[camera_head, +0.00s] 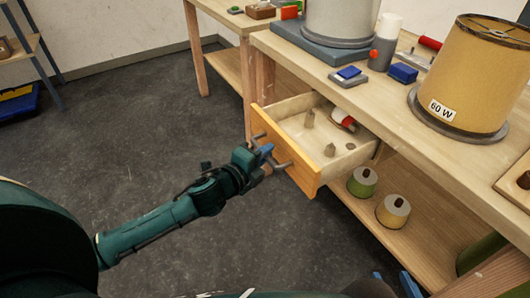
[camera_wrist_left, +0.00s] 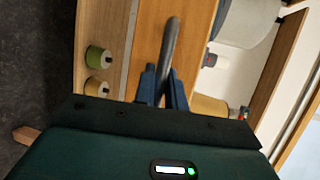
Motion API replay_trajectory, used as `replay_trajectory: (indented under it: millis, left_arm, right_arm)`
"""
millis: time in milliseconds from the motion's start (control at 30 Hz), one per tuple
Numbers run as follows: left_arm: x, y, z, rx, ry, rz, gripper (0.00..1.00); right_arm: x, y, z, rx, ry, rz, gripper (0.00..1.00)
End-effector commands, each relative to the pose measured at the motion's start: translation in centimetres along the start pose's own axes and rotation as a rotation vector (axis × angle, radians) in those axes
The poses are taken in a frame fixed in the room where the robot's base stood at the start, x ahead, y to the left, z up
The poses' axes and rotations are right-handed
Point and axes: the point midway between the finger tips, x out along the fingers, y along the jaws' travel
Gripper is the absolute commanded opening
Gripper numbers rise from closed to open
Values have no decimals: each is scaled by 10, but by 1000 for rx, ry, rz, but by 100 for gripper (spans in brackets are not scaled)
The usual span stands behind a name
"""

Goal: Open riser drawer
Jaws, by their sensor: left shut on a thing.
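The riser drawer (camera_head: 307,177) stands pulled out from under the workbench, with its orange wooden front towards me. Inside it lie a red and white item (camera_head: 342,120) and a few small pale pieces. A grey bar handle (camera_head: 283,165) runs across the front. My left gripper (camera_head: 267,154) is shut on this handle; the left wrist view shows the blue fingers (camera_wrist_left: 162,88) closed around the dark handle (camera_wrist_left: 171,45). My right gripper is not in view.
The workbench top (camera_head: 395,105) carries a lampshade marked 60 W (camera_head: 470,75), a blue block (camera_head: 403,73) and a large grey cylinder (camera_head: 338,20). A green pot (camera_head: 362,182) and a tan pot (camera_head: 393,210) stand on the lower shelf. The floor (camera_head: 150,130) at left is clear.

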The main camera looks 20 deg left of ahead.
Motion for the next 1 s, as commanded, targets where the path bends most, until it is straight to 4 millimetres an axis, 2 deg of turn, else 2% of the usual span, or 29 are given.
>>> replay_trajectory:
  millis: [133, 167, 400, 733, 867, 1000]
  left_arm:
    - [0, 0, 0, 1, -1, 1, 0]
    - [0, 0, 0, 1, -1, 1, 15]
    - [0, 0, 0, 1, -1, 0, 34]
    - [-5, 0, 0, 0, 0, 2, 34]
    - [-22, 0, 0, 0, 1, 2, 34]
    - [-49, 1, 0, 0, 1, 5, 34]
  right_arm:
    - [0, 0, 0, 0, 1, 1, 36]
    - [0, 0, 0, 0, 1, 1, 36]
    - [0, 0, 0, -1, 1, 1, 36]
    - [0, 0, -2, 0, 2, 1, 36]
    - [-1, 1, -5, 4, 5, 2, 36]
    - [-2, 1, -9, 11, 12, 4, 36]
